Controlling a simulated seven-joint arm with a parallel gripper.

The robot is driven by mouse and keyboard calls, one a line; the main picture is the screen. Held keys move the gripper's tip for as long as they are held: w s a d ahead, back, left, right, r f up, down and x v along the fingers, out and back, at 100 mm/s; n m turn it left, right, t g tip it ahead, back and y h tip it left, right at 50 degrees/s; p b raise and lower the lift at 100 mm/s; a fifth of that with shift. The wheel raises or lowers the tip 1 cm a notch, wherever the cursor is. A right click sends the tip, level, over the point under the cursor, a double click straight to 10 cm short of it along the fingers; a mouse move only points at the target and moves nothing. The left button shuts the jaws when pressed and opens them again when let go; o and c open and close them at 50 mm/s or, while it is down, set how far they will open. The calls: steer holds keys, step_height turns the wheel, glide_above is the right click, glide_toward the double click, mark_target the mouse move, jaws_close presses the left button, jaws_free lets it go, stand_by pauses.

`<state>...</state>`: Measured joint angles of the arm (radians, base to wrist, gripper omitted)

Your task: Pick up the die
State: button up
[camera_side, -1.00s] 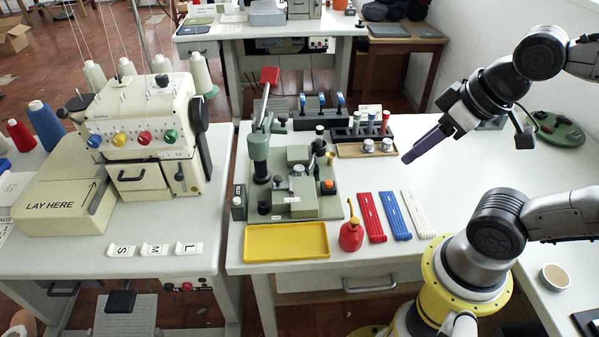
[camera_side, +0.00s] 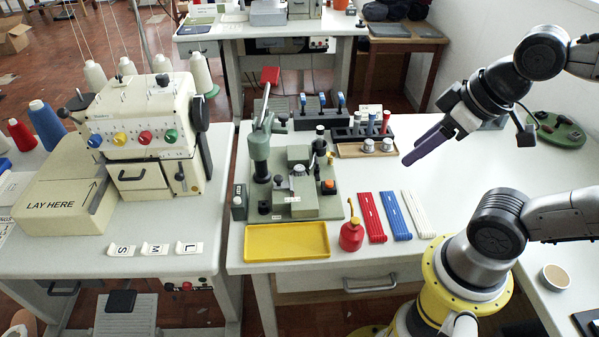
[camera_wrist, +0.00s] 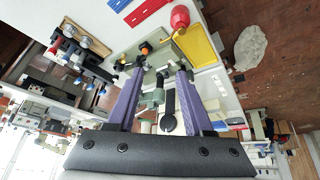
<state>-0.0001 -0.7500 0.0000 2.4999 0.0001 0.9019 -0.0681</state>
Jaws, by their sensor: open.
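Two short silver metal cylinders, the left one (camera_side: 368,145) and the right one (camera_side: 387,144), stand on a small wooden tray (camera_side: 350,152) at the back middle of the white table. They look like dies; I cannot tell which one the task names. They also show at the upper left of the wrist view, one cylinder (camera_wrist: 83,42) near the other (camera_wrist: 69,29). My gripper (camera_side: 407,159), with long purple fingers, hangs in the air to the right of the tray, apart from it. In the wrist view my gripper (camera_wrist: 160,72) is open, with nothing between the fingers.
A green buttonhole machine (camera_side: 297,185) stands left of the tray. A dark rack (camera_side: 350,131) of coloured-top tools stands behind it. Red strips (camera_side: 371,217), blue strips (camera_side: 393,215), a red oil can (camera_side: 351,235) and a yellow tray (camera_side: 287,241) lie in front.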

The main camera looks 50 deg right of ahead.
steer(key=w+r+n, duration=0.6)
steer(key=w+n, duration=0.2)
steer(key=n, duration=0.2)
steer(key=n+g, duration=0.6)
steer(key=n, duration=0.2)
glide_above(300, 168)
steer(key=f, duration=2.4)
steer(key=shift+w+a, duration=0.15)
steer(key=shift+w, duration=0.05)
steer(key=shift+s+f, duration=0.15)
steer(key=shift+f, duration=2.8)
